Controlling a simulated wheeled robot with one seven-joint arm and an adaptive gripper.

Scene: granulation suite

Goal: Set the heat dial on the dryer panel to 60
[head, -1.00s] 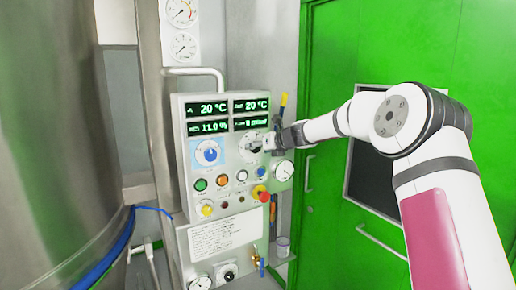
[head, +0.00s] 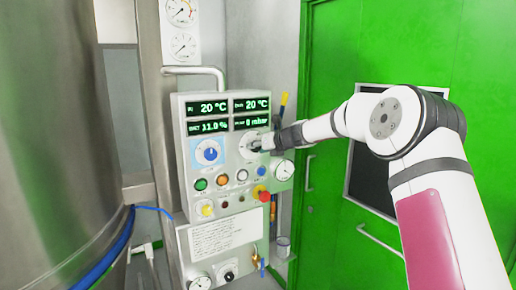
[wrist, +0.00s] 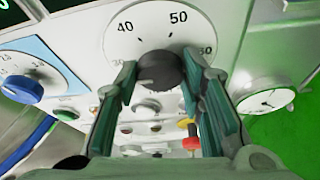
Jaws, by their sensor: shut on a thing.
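The dryer panel (head: 181,140) is a light grey box with dark displays, dials and buttons. The heat dial (wrist: 160,70) is a dark round knob on a white scale plate. In the wrist view, 40 and 50 show above the knob, with partly hidden numbers at both sides. My gripper (wrist: 158,76) is shut on the knob, one finger on each side. In the head view, my gripper (head: 262,143) covers much of the dial plate (head: 246,138). I cannot make out where the knob's pointer stands.
A blue knob (head: 209,153) on a blue plate is left of the dial. Several buttons and a red emergency stop (head: 264,196) sit below. A round gauge (head: 284,170) is close at the lower right. A steel vessel (head: 50,150) stands left; a green door (head: 400,50) is at right.

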